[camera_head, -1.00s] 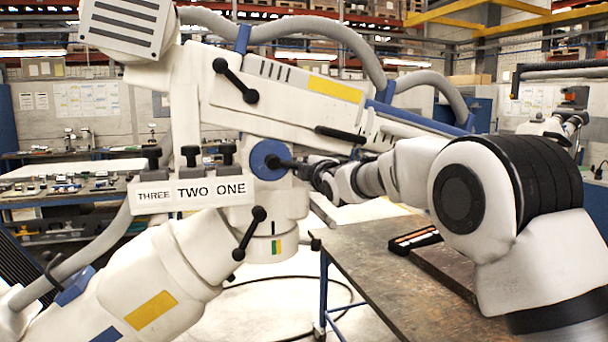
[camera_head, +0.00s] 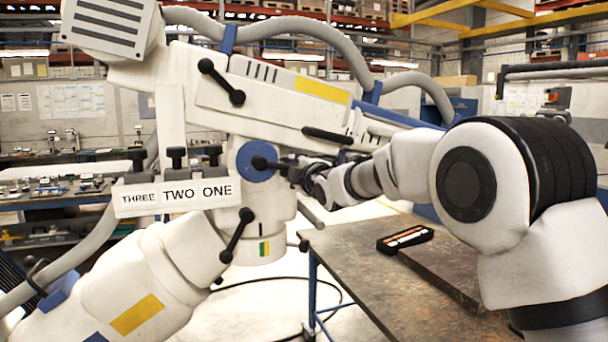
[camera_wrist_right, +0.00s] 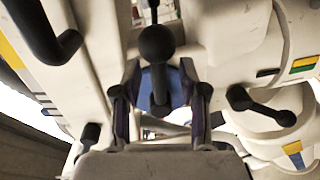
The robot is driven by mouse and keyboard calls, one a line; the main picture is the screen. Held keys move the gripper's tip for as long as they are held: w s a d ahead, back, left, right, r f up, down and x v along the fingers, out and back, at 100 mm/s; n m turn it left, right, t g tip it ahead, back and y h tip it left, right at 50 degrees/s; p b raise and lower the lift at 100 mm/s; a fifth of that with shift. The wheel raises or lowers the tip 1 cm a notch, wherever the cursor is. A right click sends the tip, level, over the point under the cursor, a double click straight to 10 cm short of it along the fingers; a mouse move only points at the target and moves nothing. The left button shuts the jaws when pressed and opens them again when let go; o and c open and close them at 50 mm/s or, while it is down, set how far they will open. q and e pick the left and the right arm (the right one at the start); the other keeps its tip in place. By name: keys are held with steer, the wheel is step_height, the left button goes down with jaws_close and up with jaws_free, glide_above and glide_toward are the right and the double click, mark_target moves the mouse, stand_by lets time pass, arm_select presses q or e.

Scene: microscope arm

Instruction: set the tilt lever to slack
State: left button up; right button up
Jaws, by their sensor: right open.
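The white microscope arm (camera_head: 280,105) fills the left and middle of the head view. A black ball-ended lever (camera_head: 270,164) stands out from a blue disc (camera_head: 250,176) on its joint. Two other black ball-ended levers sit above (camera_head: 222,82) and below (camera_head: 237,235). No label shows which is the tilt lever. My right gripper (camera_head: 298,172) is at the blue disc's lever. In the right wrist view, my open fingers (camera_wrist_right: 160,98) stand either side of that lever, whose ball (camera_wrist_right: 157,44) faces the camera; contact cannot be told. My left gripper is out of view.
Three black knobs stand above plates reading THREE, TWO and ONE (camera_head: 178,197). A worktable (camera_head: 350,262) at right holds a black tray (camera_head: 404,239) with pale and orange items. A green-yellow mark (camera_head: 264,248) is on the joint's lower housing.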

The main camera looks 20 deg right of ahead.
steer(key=s, duration=0.9)
steer(key=shift+s+d+r, duration=0.25)
steer(key=shift+s+r, duration=0.05)
steer(key=shift+s, duration=0.05)
